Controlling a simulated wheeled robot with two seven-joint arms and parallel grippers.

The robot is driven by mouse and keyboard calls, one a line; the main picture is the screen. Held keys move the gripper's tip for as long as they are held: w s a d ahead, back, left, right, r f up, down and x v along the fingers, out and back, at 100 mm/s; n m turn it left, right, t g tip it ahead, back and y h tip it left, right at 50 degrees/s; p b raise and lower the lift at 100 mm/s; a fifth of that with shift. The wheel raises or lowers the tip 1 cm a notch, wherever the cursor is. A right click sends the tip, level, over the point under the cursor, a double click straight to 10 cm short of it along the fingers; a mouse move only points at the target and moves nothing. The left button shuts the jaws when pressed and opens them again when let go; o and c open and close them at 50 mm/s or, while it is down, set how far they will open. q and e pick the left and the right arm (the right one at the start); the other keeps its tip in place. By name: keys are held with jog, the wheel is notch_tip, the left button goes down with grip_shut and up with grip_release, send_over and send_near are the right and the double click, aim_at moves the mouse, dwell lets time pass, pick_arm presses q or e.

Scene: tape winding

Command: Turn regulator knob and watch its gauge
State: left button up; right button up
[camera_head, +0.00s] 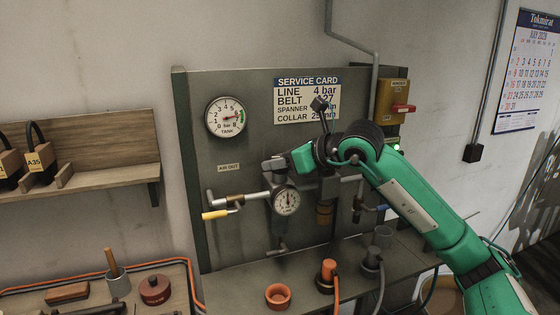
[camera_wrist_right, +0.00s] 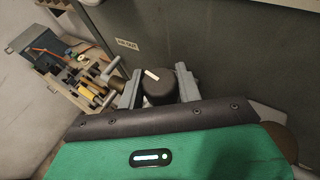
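The regulator gauge (camera_head: 286,200) is a round white dial on the panel, its dark needle pointing roughly up. Its numbers are too small to read. In the right wrist view the dark round regulator knob (camera_wrist_right: 159,92) with a white mark stands between the two grey fingers of my right gripper (camera_wrist_right: 159,82). One finger is on each side, close to the knob; whether they touch it cannot be told. In the head view my right gripper (camera_head: 290,162) is just above the gauge and hides the knob. My left gripper is not in view.
A tank gauge (camera_head: 226,116), a service card (camera_head: 307,97) reading line 4 bar, and a yellow box with a red handle (camera_head: 403,108) are on the panel. A yellow-handled valve (camera_head: 215,214) sits left of the regulator. An orange ring (camera_head: 278,296) lies on the ledge below.

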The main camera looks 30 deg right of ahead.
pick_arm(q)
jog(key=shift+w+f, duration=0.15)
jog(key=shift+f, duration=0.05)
pick_arm(e)
jog(key=shift+n+y, duration=0.4)
jog(key=shift+y, duration=0.1)
jog(key=shift+d+n+g+y+b, duration=0.1)
jog(key=shift+n+g+y+b, duration=0.35)
jog(key=shift+n+y, duration=0.2)
jog(key=shift+r+n+g+y, duration=0.1)
jog(key=shift+n+g+y, duration=0.75)
jog(key=shift+n+y, duration=0.3)
jog(key=shift+n+g+y, duration=0.6)
jog(key=shift+n+g, duration=0.1)
jog(key=shift+n, duration=0.2)
jog(key=shift+n+g+y+p, duration=0.4)
jog(key=shift+n+g+y, duration=0.3)
jog(key=shift+n+g, duration=0.9)
jog(key=shift+g, duration=0.1)
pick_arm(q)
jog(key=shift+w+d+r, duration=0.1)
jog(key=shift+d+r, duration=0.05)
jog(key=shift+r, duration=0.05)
